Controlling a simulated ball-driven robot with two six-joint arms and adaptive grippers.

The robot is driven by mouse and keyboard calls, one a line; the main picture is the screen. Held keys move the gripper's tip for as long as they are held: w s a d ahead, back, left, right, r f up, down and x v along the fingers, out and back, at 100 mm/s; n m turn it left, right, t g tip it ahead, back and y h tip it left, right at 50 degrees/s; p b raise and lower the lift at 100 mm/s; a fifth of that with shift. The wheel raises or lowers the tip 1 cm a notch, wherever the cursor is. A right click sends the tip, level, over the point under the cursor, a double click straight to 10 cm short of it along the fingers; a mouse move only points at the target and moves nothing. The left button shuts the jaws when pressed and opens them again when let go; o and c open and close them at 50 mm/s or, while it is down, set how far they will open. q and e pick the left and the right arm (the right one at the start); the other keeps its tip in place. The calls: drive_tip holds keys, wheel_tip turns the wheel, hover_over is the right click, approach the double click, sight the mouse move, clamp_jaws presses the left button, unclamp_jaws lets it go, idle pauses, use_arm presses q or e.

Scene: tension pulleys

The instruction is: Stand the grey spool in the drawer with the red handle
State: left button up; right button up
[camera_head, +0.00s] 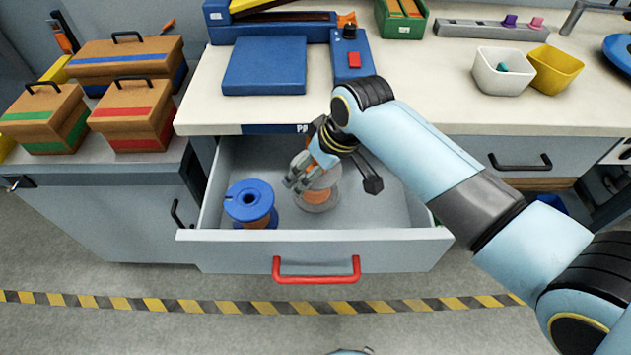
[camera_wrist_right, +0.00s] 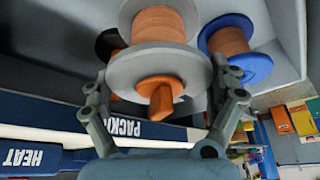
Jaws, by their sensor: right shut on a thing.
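The grey spool (camera_head: 318,200), with an orange winding, is inside the open drawer (camera_head: 410,240) with the red handle (camera_head: 316,278). It looks upright, its lower flange at or close to the drawer floor; I cannot tell if it touches. My right gripper (camera_head: 303,179) reaches down over it and is shut on it, hiding part of its top. In the right wrist view the grey spool (camera_wrist_right: 155,65), with an orange knob on its end, lies between the two fingers (camera_wrist_right: 163,92). My left gripper is not in view.
A blue spool (camera_head: 249,201) stands in the drawer left of the grey one. A dark round thing (camera_wrist_right: 108,44) shows beside the grey spool in the wrist view. The drawer's right part looks clear. The worktop (camera_head: 430,110) overhangs the drawer's back.

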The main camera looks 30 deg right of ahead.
drive_tip(key=shift+w+f+b, duration=0.1)
drive_tip(key=shift+f+b, duration=0.2)
drive_tip(key=shift+f, duration=1.7)
drive_tip(key=shift+f, duration=0.15)
drive_tip(key=o, duration=1.4)
drive_tip(key=p+v, duration=0.2)
drive_tip(key=v, duration=1)
drive_tip(key=shift+s, duration=0.2)
